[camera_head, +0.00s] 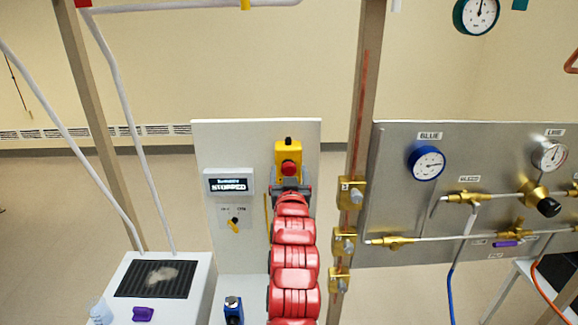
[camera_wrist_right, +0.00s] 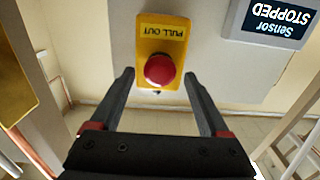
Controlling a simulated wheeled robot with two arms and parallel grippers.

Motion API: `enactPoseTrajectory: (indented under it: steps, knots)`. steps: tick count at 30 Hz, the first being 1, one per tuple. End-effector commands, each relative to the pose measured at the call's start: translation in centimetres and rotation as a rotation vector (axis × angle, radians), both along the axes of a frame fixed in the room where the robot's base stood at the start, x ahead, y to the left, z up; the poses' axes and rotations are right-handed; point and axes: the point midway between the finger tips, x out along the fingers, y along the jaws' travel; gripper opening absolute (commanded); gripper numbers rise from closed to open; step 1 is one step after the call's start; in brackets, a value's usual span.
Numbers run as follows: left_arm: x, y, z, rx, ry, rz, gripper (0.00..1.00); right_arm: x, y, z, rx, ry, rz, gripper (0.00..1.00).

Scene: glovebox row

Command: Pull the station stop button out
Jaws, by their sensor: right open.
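The stop button is a red mushroom head (camera_head: 289,168) on a yellow box (camera_head: 281,148) near the top of a white upright panel (camera_head: 215,140). In the right wrist view the red button (camera_wrist_right: 160,69) sits on its yellow plate (camera_wrist_right: 162,38), labelled "PULL OUT". My right gripper (camera_head: 290,184) is just below the button in the head view. In the wrist view its two dark fingers (camera_wrist_right: 158,80) are spread, one on each side of the button, with gaps to it. The display (camera_head: 229,184) reads "STOPPED". My left gripper is not in view.
A selector switch (camera_head: 234,222) is on the same white panel, left of my red arm. A brass-fitted post (camera_head: 350,195) and a steel gauge panel (camera_head: 400,180) stand close on the right. A white box with a dark grille (camera_head: 155,279) is at the lower left.

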Motion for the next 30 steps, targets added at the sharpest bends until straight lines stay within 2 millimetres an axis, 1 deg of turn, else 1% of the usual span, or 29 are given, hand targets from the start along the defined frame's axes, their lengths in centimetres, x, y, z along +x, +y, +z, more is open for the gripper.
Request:
enactPoseTrajectory:
  steps: [1, 5, 14, 17, 21, 23, 24, 26, 27, 28, 30]
  knots:
    - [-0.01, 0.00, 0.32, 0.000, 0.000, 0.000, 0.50, 0.43, 0.04, 0.07, -0.003, 0.003, 0.001, 0.79]
    - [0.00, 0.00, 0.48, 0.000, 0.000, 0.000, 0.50, 1.00, -0.03, 0.02, 0.000, 0.001, 0.000, 0.79]
    - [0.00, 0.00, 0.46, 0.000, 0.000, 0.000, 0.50, 1.13, -0.02, -0.07, 0.001, 0.000, 0.000, 0.79]
    - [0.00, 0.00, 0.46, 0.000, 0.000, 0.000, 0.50, 1.13, -0.01, -0.07, 0.000, 0.001, 0.000, 0.63]
    - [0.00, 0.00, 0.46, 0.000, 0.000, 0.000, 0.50, 1.12, 0.00, -0.07, 0.000, 0.001, 0.000, 0.38]
    - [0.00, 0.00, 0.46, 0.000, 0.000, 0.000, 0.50, 1.12, 0.00, -0.06, 0.000, 0.000, 0.000, 0.27]
    - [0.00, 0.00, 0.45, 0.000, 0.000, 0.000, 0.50, 1.12, -0.01, -0.08, 0.000, 0.001, 0.000, 0.20]
    - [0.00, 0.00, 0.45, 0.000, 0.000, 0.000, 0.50, 1.12, 0.00, -0.08, 0.000, 0.001, 0.000, 0.09]
    - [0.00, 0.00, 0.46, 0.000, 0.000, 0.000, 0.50, 1.12, 0.00, -0.08, 0.000, 0.001, 0.000, 0.02]
    - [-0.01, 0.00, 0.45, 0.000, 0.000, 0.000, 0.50, 1.12, 0.00, -0.08, 0.000, 0.001, 0.000, 0.00]
    - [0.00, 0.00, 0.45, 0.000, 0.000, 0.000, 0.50, 1.12, -0.01, -0.07, 0.000, 0.001, 0.000, 0.00]
